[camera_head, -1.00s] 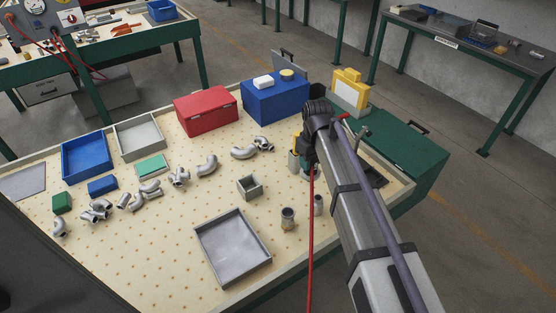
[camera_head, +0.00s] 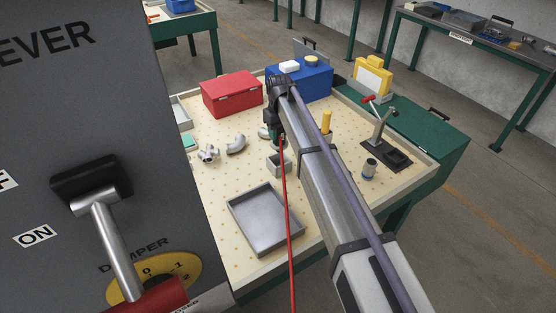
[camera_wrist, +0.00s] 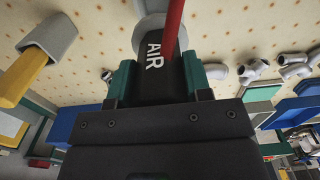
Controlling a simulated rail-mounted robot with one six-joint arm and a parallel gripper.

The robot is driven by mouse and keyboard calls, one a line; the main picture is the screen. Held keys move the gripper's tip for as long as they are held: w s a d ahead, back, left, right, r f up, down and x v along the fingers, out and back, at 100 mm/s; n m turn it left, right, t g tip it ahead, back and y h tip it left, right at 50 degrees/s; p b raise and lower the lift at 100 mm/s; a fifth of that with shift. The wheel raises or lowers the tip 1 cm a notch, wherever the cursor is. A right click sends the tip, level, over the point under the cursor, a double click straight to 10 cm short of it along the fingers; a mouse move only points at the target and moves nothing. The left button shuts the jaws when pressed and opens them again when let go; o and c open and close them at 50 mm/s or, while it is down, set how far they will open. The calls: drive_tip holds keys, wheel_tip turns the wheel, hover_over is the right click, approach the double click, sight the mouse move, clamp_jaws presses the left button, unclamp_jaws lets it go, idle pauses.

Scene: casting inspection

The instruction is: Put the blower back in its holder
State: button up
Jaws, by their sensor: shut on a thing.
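My gripper (camera_wrist: 160,85) is shut on the blower (camera_wrist: 165,72), a dark body marked AIR, with green fingers on either side. A red hose (camera_wrist: 173,22) runs from it. In the head view my gripper (camera_head: 273,130) is low over the bench, left of the yellow-handled tool, and the hose (camera_head: 286,215) crosses in front. A pale grey round shape (camera_wrist: 148,35) lies behind the blower in the wrist view. I cannot tell whether it is the blower's holder, or whether they touch.
A grey tray (camera_head: 240,212), a small square box (camera_head: 272,170), a yellow-handled tool (camera_head: 327,121), a grey cup (camera_head: 370,170) and a lever stand (camera_head: 398,157) are nearby. Red (camera_head: 230,95) and blue (camera_head: 310,84) boxes stand behind. A dark panel (camera_head: 90,110) fills the left foreground.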

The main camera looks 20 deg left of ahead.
sight(279, 147)
wheel_tip(279, 147, down, 8)
drive_tip(key=b, duration=0.5)
drive_tip(key=shift+r+b, duration=0.25)
drive_tip(key=shift+b, duration=0.05)
drive_tip(key=shift+r+p, duration=0.3)
drive_tip(key=shift+r, duration=0.05)
drive_tip(key=shift+c, duration=0.5)
drive_tip(key=shift+f, duration=0.25)
drive_tip(key=o, duration=1.1)
wheel_tip(279, 147, up, 11)
drive_tip(key=p, duration=1)
drive_tip(key=shift+r+p, duration=0.15)
drive_tip(key=shift+p, duration=0.2)
drive_tip(key=shift+a+f, duration=0.1)
drive_tip(key=shift+f, duration=0.1)
drive_tip(key=shift+s, duration=0.1)
